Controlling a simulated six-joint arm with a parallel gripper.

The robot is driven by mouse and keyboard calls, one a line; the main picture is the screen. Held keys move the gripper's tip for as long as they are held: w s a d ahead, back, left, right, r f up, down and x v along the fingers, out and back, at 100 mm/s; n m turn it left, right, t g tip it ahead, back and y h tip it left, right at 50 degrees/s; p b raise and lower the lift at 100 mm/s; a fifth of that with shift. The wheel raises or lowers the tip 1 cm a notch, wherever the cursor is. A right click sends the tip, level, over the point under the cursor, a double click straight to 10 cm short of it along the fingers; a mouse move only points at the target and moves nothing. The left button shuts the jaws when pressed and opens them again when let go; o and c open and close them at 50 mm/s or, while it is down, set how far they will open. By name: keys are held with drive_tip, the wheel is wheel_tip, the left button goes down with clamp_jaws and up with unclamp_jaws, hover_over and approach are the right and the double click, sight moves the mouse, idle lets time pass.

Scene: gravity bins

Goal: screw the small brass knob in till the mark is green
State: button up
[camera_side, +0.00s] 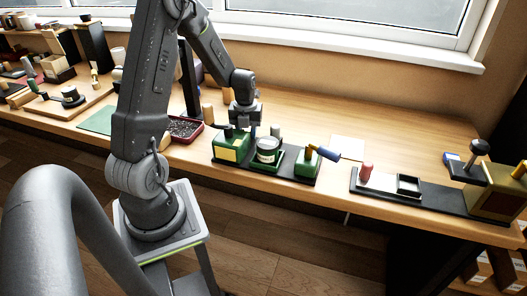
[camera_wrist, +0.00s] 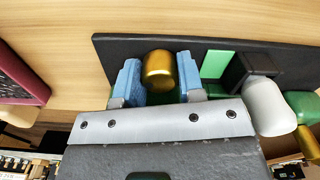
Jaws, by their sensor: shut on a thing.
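The small brass knob (camera_wrist: 159,70) stands between the two blue fingers of my gripper (camera_wrist: 160,78) in the wrist view. The fingers are shut on its sides. A flat bright green mark (camera_wrist: 214,64) shows just right of the knob, on the dark base board (camera_wrist: 110,48). In the side view my gripper (camera_side: 250,122) points down at the green block (camera_side: 231,147) at the left end of the board. The knob is hidden by the gripper there.
A pale rounded knob (camera_wrist: 268,106) stands close to the right of my gripper in the wrist view. A dark red tray (camera_side: 184,129) lies to the left. Bare table shows behind.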

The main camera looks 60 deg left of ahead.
drive_tip(key=o, duration=0.9)
drive_tip(key=shift+o, duration=0.2)
drive_tip(key=shift+r, duration=2.5)
